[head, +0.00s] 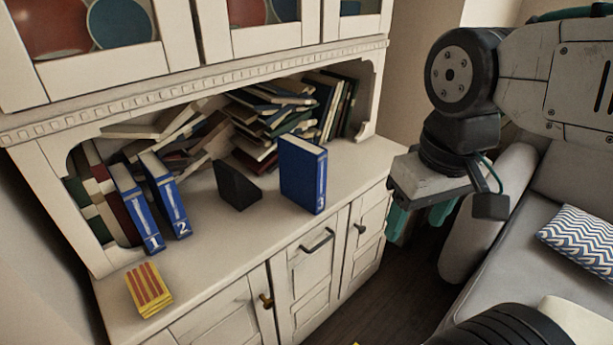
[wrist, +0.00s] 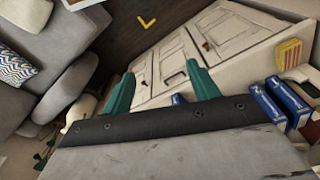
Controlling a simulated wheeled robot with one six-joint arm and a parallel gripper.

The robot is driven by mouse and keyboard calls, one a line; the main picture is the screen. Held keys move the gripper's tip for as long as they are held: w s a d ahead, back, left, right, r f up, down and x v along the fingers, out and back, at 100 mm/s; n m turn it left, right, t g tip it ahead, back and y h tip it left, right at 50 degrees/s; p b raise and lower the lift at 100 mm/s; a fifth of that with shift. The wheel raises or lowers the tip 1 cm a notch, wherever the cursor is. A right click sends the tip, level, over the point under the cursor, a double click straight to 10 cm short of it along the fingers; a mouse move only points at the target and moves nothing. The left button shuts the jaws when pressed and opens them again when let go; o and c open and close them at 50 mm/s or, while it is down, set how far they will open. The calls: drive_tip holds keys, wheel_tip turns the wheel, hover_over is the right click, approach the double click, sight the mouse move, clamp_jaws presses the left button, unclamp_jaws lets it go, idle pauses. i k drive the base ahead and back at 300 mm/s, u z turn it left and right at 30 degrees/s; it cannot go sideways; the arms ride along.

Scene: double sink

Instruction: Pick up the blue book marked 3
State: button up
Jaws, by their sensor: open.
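The blue book marked 3 (head: 303,174) stands upright on the cabinet counter, right of the middle, its numbered spine toward the front. In the wrist view only a small blue piece of it (wrist: 178,99) shows between the fingers, above the gripper body; the rest is hidden. My gripper (head: 420,220) is open and empty, pointing down to the right of the book and beyond the counter's edge. Its teal fingers are spread in the wrist view (wrist: 160,73). Blue books marked 1 (head: 137,208) and 2 (head: 165,195) stand leaning together at the left.
A black bookend (head: 236,186) stands left of book 3. A heap of books (head: 270,125) fills the niche behind. A striped yellow-red object (head: 149,290) lies at the counter's front left. The counter (head: 235,245) is clear before book 3. A sofa (head: 510,240) is at right.

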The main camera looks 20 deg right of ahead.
sight(303, 163)
drive_tip(key=u, duration=0.5)
drive_tip(key=k, duration=0.6)
drive_tip(key=u, duration=0.65)
drive_tip(key=i, duration=1.15)
drive_tip(key=z, duration=0.5)
